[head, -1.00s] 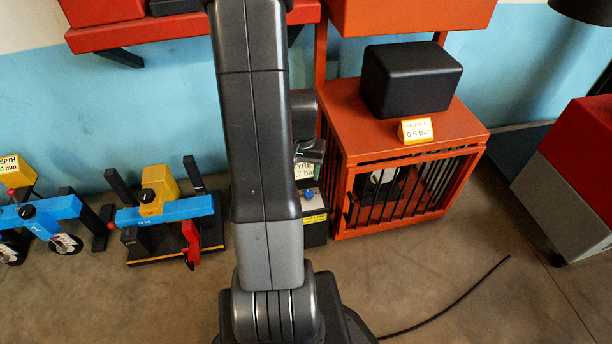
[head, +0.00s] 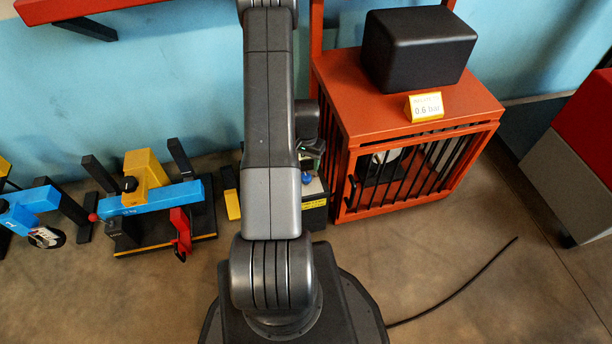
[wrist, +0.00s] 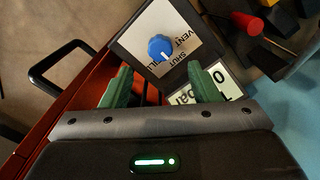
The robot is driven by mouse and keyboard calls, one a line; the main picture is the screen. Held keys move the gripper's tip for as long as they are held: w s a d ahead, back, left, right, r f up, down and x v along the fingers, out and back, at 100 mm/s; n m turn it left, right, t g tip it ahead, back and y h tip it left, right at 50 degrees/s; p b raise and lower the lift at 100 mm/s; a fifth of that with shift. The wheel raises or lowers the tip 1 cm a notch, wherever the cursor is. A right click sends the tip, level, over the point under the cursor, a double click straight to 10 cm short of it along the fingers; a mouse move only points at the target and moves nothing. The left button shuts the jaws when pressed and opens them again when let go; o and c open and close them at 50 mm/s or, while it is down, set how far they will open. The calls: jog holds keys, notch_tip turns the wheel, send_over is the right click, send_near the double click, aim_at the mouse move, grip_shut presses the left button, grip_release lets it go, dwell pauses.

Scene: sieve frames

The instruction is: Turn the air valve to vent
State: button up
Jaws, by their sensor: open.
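The air valve is a blue knob (wrist: 161,47) on a pale plate (wrist: 186,22) marked VENT, SHUT and FILL, seen in the wrist view. A white mark on the knob points toward the lower right, near SHUT and FILL; I cannot tell exactly which. In the head view the knob (head: 307,177) sits on top of a dark box (head: 314,217) beside the cage. My gripper (wrist: 164,86) is open and empty, its green fingers pointing toward the plate with the knob ahead of and between them. In the head view it is mostly hidden behind my arm.
An orange cage (head: 345,120) with a black block (head: 418,48) and a 0.6 bar sign (head: 424,107) stands right of the valve box. Blue and yellow stands (head: 150,195) are to the left. A black cable (head: 462,288) lies on open floor at the right.

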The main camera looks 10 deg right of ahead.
aim_at(306, 176)
notch_tip(306, 176, down, 8)
jog(key=shift+r+b, duration=0.2)
jog(key=shift+b, duration=0.45)
jog(key=c, duration=1)
jog(key=shift+o, duration=0.2)
jog(key=shift+n, duration=0.4)
jog(key=n+b, duration=0.2)
jog(key=n, duration=0.2)
jog(key=shift+f+n, duration=0.1)
jog(key=shift+n, duration=0.2)
jog(key=n+b, duration=0.2)
jog(key=n, duration=0.4)
jog(key=shift+n, duration=0.3)
jog(key=shift+w, duration=0.1)
